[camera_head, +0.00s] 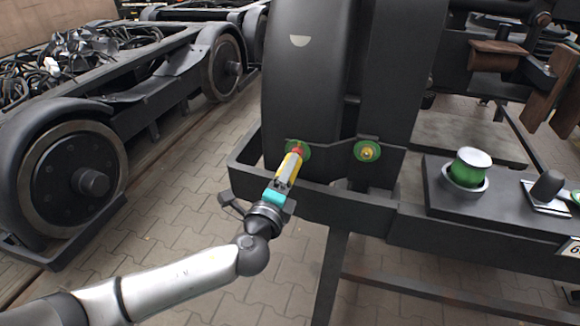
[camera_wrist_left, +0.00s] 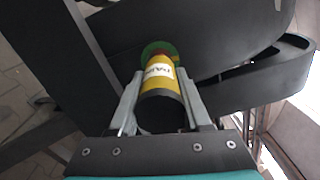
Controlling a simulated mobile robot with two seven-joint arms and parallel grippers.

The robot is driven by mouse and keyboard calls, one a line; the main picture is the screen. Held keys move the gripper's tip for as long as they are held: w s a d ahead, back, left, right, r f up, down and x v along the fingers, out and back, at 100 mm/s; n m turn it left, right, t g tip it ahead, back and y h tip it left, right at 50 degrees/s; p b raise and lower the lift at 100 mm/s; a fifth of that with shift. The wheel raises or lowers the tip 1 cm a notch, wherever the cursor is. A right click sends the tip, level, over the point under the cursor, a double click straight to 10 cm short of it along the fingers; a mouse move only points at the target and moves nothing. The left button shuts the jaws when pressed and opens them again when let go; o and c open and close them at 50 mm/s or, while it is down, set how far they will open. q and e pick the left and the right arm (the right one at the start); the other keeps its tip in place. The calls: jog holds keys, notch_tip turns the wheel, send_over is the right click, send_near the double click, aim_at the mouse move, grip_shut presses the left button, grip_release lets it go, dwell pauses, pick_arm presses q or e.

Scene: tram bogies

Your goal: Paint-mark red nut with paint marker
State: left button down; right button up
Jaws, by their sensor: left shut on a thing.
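My left gripper (camera_head: 284,181) is shut on a yellow paint marker (camera_head: 291,166) with a white label. In the left wrist view the marker (camera_wrist_left: 161,82) sits between both fingers (camera_wrist_left: 160,100) and points away from me. Its front end is at a green disc (camera_head: 304,150) on the dark bogie, and the disc (camera_wrist_left: 158,48) also shows behind it in the left wrist view. A little red (camera_head: 297,149) shows at that end; the marker covers most of the spot, so I cannot tell nut from tip or whether they touch. My right gripper is not in view.
A second green disc with a yellow centre (camera_head: 367,151) is to the right. A dark tray edge (camera_head: 310,198) runs below the discs. A dark bench (camera_head: 440,205) at right carries a green jar with a pale lid (camera_head: 471,165). Wheeled bogies (camera_head: 75,180) stand left over open paving.

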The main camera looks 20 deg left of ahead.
pick_arm(q)
jog(key=shift+s+a+p, duration=0.1)
jog(key=shift+s+p, duration=0.3)
jog(key=shift+s, duration=2)
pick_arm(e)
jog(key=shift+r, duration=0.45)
